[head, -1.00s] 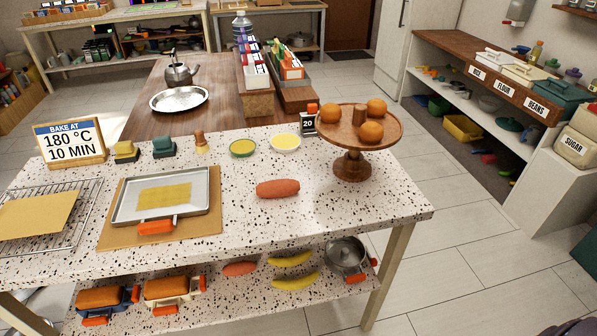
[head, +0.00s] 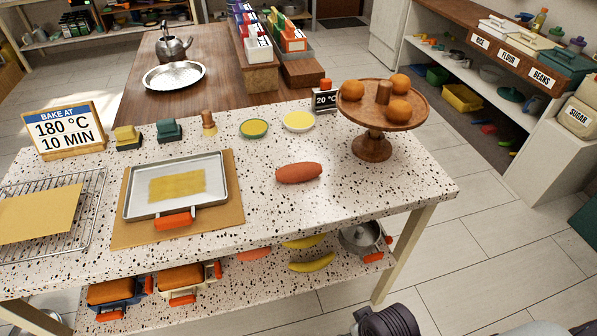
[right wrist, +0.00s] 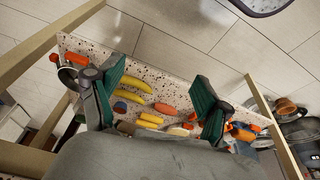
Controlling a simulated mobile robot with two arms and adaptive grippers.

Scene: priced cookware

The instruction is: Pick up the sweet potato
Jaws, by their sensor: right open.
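My left gripper is in no view.
A wooden stand (head: 372,146) with oranges stands at the table's right end. A baking tray (head: 215,162) is on the left. Two bananas (head: 312,263) and a pot (head: 360,238) share the lower shelf. The table top around the upper sweet potato is clear.

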